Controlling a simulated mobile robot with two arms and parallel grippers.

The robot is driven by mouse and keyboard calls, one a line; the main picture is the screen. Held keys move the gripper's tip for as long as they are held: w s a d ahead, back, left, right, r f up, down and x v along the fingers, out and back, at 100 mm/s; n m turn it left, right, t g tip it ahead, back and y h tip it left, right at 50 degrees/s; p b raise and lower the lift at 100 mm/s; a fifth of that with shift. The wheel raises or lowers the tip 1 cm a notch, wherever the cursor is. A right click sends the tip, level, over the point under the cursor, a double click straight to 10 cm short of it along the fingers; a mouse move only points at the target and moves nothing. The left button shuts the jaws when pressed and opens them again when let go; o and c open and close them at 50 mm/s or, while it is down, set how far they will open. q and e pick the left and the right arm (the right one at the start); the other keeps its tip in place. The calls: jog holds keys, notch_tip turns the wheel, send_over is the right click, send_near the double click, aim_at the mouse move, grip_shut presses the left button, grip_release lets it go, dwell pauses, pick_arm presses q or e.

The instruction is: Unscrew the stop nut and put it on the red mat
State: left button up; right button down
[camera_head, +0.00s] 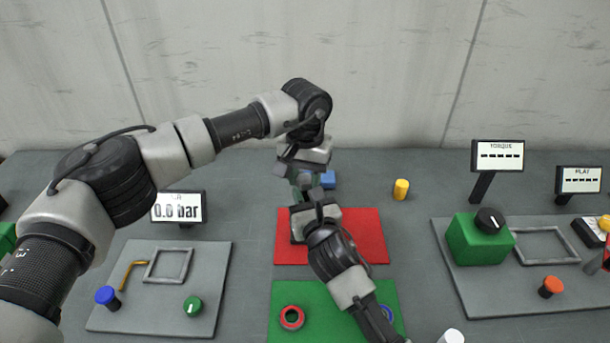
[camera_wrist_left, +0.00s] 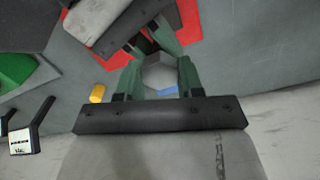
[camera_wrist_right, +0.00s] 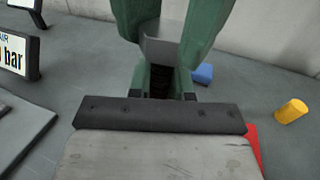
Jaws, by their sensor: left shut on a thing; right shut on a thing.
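The grey hexagonal stop nut (camera_wrist_left: 160,75) sits between the green fingers of my left gripper (camera_wrist_left: 158,78), which is shut on it from above. The nut also shows in the right wrist view (camera_wrist_right: 162,46). Just below, my right gripper (camera_wrist_right: 160,82) is shut around a dark threaded screw (camera_wrist_right: 160,84), mostly hidden by its fingers. I cannot tell whether nut and screw are still engaged. In the head view both grippers meet at the back edge of the red mat (camera_head: 365,230), with the nut hidden there.
A green mat (camera_head: 320,320) with a red ring (camera_head: 291,317) lies in front of the red mat. A blue block (camera_head: 328,180) and yellow cylinder (camera_head: 401,189) stand behind. Grey panels (camera_head: 150,320) flank the mats. The red mat's right part is clear.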

pick_arm(q)
jog(key=n, duration=0.8)
jog(key=shift+n, duration=0.4)
jog(key=n, duration=0.6)
jog(key=shift+n, duration=0.3)
jog(key=n, duration=0.4)
jog(key=shift+n, duration=0.3)
jog(key=n, duration=1.1)
jog(key=shift+r, duration=0.1)
jog(key=n, duration=0.4)
jog(key=shift+n, duration=0.3)
jog(key=n, duration=0.4)
jog(key=shift+n, duration=0.3)
jog(key=n, duration=0.6)
jog(key=shift+n, duration=0.4)
jog(key=n, duration=0.6)
jog(key=shift+n, duration=0.3)
jog(key=n, duration=0.7)
jog(key=shift+n, duration=0.3)
